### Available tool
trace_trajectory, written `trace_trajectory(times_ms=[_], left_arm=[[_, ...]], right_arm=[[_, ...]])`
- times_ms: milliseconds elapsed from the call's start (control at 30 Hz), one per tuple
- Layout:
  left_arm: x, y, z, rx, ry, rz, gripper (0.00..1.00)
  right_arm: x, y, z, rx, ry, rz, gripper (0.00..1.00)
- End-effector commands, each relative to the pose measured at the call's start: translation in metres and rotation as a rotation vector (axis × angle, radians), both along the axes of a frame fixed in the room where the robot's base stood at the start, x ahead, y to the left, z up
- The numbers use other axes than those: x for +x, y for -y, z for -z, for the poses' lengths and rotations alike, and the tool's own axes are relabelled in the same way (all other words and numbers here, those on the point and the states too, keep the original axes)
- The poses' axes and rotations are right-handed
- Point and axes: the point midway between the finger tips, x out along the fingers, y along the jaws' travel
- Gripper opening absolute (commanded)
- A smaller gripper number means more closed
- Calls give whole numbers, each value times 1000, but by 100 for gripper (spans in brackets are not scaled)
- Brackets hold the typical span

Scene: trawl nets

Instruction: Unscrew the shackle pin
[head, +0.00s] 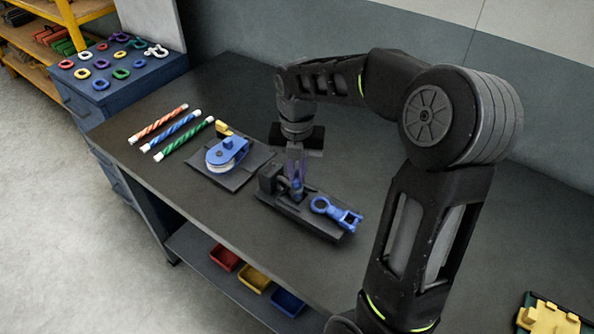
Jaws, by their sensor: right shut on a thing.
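My right gripper (297,184) points down over the dark fixture block (300,216) at the middle of the bench. Its fingers are shut on a small blue piece at the fixture's left part, which looks like the shackle pin. The fingers hide most of it, so I cannot tell how far it is threaded in. A blue metal fitting with a ring at one end (320,205) and a forked end lies on the fixture's right part, just right of the fingers. My left gripper is not in view.
A blue pulley block (227,153) sits on a dark plate left of the gripper. Striped rope pieces (171,131) lie further left. A blue cabinet (120,88) carries coloured rings and shackles. Coloured bins (255,278) stand on the lower shelf. A yellow item (548,318) lies far right.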

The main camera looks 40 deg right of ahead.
Motion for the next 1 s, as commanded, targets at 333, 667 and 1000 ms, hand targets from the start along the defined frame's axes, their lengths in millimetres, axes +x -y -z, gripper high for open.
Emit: trace_trajectory(times_ms=[333,667,1000], left_arm=[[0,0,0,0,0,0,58],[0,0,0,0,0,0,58],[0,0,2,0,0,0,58]], right_arm=[[-3,-2,5,5,-13,-54,0],[-3,-2,5,5,-13,-53,16],[-1,-1,-9,3,-4,-52,32]])
